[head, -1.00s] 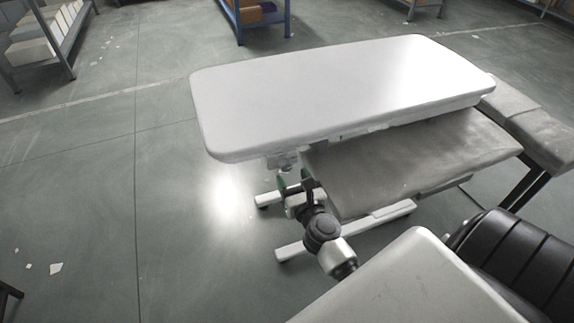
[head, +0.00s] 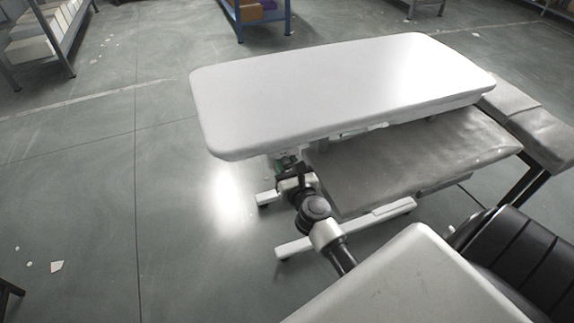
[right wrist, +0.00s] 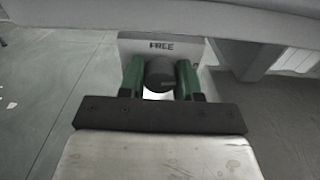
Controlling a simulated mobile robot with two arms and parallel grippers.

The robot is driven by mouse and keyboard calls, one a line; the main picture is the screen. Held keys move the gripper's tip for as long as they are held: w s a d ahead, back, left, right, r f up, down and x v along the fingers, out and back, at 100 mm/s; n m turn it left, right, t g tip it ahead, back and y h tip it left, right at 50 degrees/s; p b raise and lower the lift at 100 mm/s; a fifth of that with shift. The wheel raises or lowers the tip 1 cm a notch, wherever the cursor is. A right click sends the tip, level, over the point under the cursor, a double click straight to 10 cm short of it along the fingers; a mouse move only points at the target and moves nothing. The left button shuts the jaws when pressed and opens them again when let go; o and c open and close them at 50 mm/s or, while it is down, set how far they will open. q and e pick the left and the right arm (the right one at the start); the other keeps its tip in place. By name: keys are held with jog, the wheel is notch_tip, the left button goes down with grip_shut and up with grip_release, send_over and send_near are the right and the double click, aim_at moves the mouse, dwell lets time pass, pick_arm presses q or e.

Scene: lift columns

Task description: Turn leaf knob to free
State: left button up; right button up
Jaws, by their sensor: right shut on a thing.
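The leaf knob (right wrist: 160,74) is a dark round knob under the table edge, in the middle of the right wrist view. Above it a pale plate (right wrist: 135,47) carries the word FREE. My right gripper (right wrist: 160,80) has its green fingers on either side of the knob, shut on it. In the head view my right gripper (head: 287,165) reaches in under the near left corner of the white table (head: 330,90). The knob is hidden there by the gripper and the tabletop. The knob's turn position cannot be told. My left gripper is not in view.
A grey lower leaf (head: 420,160) sits beneath the tabletop on the right. White base feet (head: 340,232) stand on the floor below. A black cushioned seat (head: 510,260) is at the lower right. The floor on the left is open.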

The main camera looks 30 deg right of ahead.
jog(key=shift+n, duration=0.4)
jog(key=n+p, duration=0.1)
jog(key=n, duration=0.1)
jog(key=shift+n, duration=0.4)
jog(key=n+p, duration=0.1)
jog(key=n, duration=0.3)
jog(key=shift+n, duration=0.3)
jog(key=n+p, duration=0.1)
jog(key=n, duration=0.2)
jog(key=shift+r+n, duration=0.1)
jog(key=shift+n, duration=0.2)
jog(key=n+p, duration=0.1)
jog(key=n, duration=0.3)
jog(key=shift+p, duration=0.35)
jog(key=o, duration=0.9)
jog(key=shift+s, duration=0.1)
